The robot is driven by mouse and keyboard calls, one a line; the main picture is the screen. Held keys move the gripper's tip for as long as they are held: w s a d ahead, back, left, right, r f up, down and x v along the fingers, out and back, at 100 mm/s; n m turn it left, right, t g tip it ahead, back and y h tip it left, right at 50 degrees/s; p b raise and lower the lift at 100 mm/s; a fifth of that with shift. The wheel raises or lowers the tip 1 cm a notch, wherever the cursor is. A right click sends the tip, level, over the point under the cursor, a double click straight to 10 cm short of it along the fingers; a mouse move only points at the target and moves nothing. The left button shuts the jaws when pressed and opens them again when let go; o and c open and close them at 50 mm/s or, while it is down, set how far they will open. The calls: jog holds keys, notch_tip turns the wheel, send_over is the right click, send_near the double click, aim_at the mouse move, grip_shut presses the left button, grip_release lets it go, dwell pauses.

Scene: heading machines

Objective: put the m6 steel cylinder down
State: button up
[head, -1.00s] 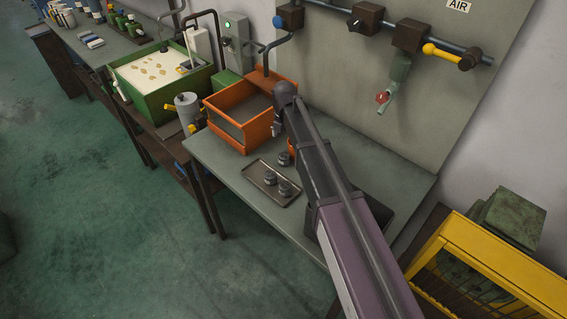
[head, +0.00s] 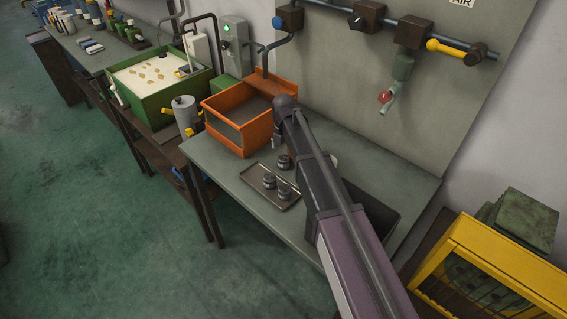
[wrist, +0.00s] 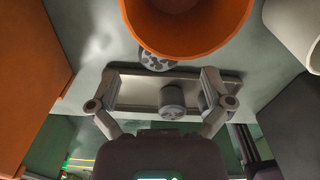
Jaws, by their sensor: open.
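Three short dark grey steel cylinders show in the head view; I cannot tell by sight which is the m6 one. Two stand on a shallow metal tray (head: 254,178): the left cylinder (head: 270,181) and the front cylinder (head: 284,191). The far cylinder (head: 284,161) stands by the tray's far edge, seemingly on the bench. In the wrist view my gripper (wrist: 165,83) is open above the tray, its fingers spread wide.
An orange bin (head: 238,132) stands on the grey bench (head: 218,168), left of my arm. An orange round container (wrist: 187,38) and a pale one (wrist: 295,25) lie near the gripper in the wrist view. A dark tray (head: 378,212) is right of my arm.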

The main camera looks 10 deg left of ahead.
aim_at(284, 157)
jog(key=shift+f, duration=0.1)
jog(key=shift+f+b, duration=2.55)
jog(key=shift+b, duration=0.1)
jog(key=c, duration=1.4)
